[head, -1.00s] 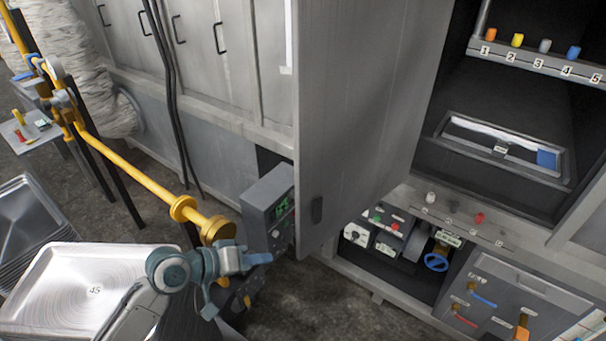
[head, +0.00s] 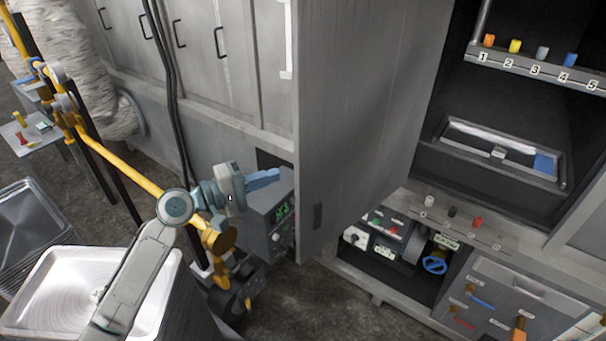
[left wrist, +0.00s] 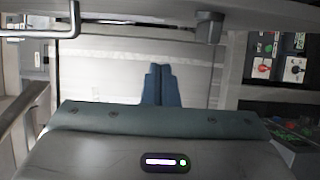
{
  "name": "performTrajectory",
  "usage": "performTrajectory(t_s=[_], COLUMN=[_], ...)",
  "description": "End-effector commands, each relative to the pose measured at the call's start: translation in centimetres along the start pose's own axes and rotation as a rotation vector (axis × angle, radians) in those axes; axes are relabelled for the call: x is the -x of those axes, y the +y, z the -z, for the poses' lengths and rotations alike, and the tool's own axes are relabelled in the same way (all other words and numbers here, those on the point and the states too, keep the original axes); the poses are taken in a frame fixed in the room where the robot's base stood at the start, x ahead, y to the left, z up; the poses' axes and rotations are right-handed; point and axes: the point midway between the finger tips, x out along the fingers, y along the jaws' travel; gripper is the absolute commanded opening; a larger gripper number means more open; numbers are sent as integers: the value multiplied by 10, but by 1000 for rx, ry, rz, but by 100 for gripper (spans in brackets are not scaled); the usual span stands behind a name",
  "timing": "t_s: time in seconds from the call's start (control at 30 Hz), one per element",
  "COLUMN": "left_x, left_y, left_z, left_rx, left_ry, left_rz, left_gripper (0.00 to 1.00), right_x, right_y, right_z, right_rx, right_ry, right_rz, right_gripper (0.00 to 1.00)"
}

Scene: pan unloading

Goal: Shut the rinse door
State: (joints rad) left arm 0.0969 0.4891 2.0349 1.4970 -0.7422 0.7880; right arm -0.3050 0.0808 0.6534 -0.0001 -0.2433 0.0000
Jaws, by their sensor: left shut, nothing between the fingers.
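The rinse door appears to be the large grey panel (head: 365,100) standing open in the middle of the head view, left of the dark opening of the machine. A small dark handle (head: 318,216) sits low on its near edge. My left gripper (head: 276,174) is shut and empty, just left of the door's edge and above the grey control box. I cannot tell whether the fingertips touch anything. In the left wrist view its blue fingers (left wrist: 159,84) lie together in front of a pale panel. My right gripper is not in view.
The control box (head: 268,218) with a green display stands left of the door. A yellow pipe (head: 130,170) runs behind my left arm. Metal trays (head: 60,265) lie at lower left. The machine's inner tray (head: 500,150) and lower valves (head: 433,264) are at right.

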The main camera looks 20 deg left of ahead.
Motion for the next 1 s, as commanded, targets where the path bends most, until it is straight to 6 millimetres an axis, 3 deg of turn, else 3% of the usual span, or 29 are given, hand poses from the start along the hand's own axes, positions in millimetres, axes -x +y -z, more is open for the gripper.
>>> performTrajectory(t_s=[0.4,0.63,1.0], left_x=[-60,-65,-67], left_y=[3,2,0], left_z=[-1,-32,-40], left_rx=[4,2,-1], left_ry=[-2,-2,-1], left_rz=[-2,0,1], left_gripper=[0,0,0], right_x=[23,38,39], right_y=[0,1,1], right_z=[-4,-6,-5], right_rx=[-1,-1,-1], right_ry=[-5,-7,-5], right_rz=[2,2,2], right_gripper=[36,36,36])
